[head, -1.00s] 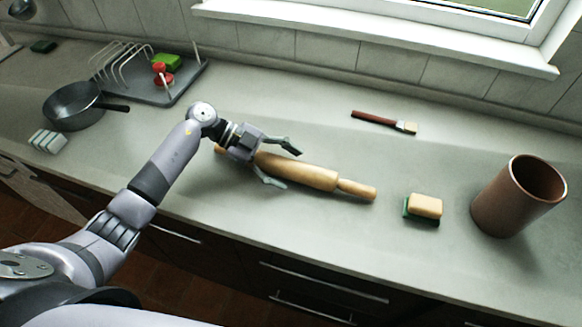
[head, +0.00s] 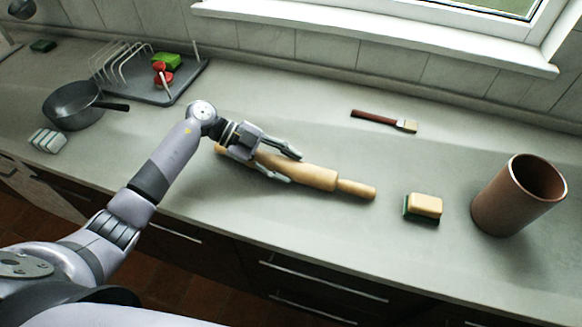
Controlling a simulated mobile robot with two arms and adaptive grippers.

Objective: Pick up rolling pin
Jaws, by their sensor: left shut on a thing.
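The wooden rolling pin (head: 318,177) lies on the grey counter, running from upper left to lower right. My left gripper (head: 283,168) is shut on the rolling pin's body, with one finger on its far side and one on its near side. The gripper and wrist hide part of the pin's left half; the tip of its left handle shows beside the wrist. The pin appears to rest on the counter. My right gripper is not in view.
A brush (head: 384,121) lies behind the pin. A sponge (head: 424,206) and a brown pot (head: 518,196) stand to the right. A frying pan (head: 75,106), dish rack (head: 178,88) and striped block (head: 47,141) are at left. The counter's front edge is close to the pin.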

